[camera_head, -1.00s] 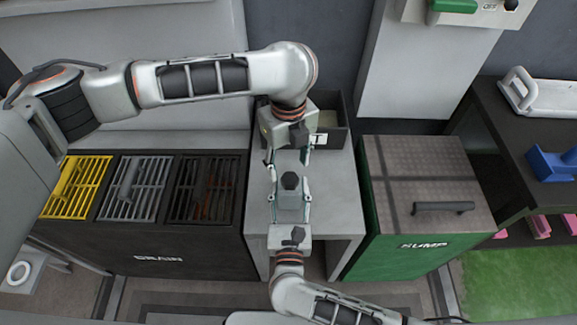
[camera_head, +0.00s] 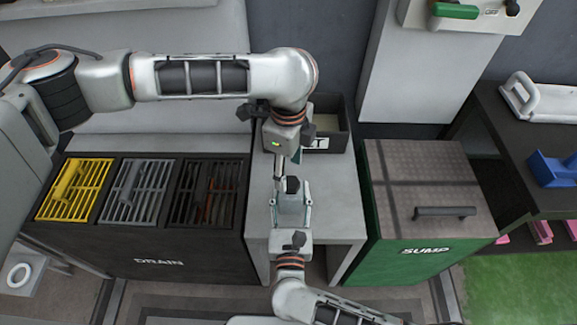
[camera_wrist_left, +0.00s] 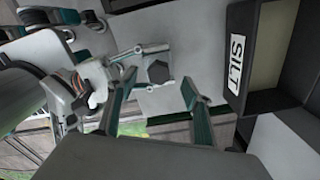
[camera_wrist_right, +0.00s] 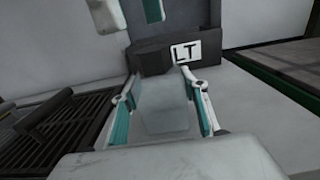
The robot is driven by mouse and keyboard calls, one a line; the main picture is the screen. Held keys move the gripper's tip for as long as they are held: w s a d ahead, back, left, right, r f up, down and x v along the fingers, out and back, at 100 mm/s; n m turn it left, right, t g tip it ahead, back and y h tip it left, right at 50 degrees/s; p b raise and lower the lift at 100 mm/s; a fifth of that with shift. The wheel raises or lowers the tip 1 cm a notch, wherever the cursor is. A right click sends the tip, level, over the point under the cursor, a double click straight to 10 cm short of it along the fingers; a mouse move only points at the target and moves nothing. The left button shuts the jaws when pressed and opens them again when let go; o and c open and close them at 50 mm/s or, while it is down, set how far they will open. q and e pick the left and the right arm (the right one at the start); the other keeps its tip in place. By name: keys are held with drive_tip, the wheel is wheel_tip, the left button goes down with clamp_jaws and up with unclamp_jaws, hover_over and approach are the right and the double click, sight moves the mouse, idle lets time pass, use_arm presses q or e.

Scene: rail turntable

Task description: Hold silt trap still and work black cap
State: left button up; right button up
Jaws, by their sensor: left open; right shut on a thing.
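The silt trap (camera_head: 291,210) is a pale grey block standing on the grey bench, with its black cap (camera_head: 292,185) on top. My right gripper (camera_head: 292,205) comes from the near side and is shut on the trap, one finger on each side. The right wrist view shows the trap (camera_wrist_right: 163,108) between these fingers, with the cap (camera_wrist_right: 152,58) at its far end. My left gripper (camera_head: 284,172) is open above the trap, seen nearly edge-on. In the left wrist view the cap (camera_wrist_left: 158,72) lies beyond and between its open fingers (camera_wrist_left: 160,98), apart from them.
A dark bin labelled SILT (camera_head: 331,128) stands behind the trap on the grey bench (camera_head: 335,205). The drain unit (camera_head: 160,240) with yellow, grey and dark grates is at left. The green sump box (camera_head: 425,185) is at right. A dark shelf holds a blue item (camera_head: 552,168).

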sight(290, 184)
use_arm(q)
drive_tip(key=n, duration=0.4)
drive_tip(key=shift+s, duration=0.1)
drive_tip(key=n, duration=0.4)
drive_tip(key=shift+s+n, duration=0.1)
drive_tip(key=shift+n, duration=0.2)
drive_tip(key=n, duration=0.4)
drive_tip(key=shift+s+n, duration=0.15)
drive_tip(key=shift+n, duration=0.25)
drive_tip(key=n, duration=0.3)
drive_tip(key=shift+s+d, duration=0.1)
drive_tip(key=shift+f, duration=2)
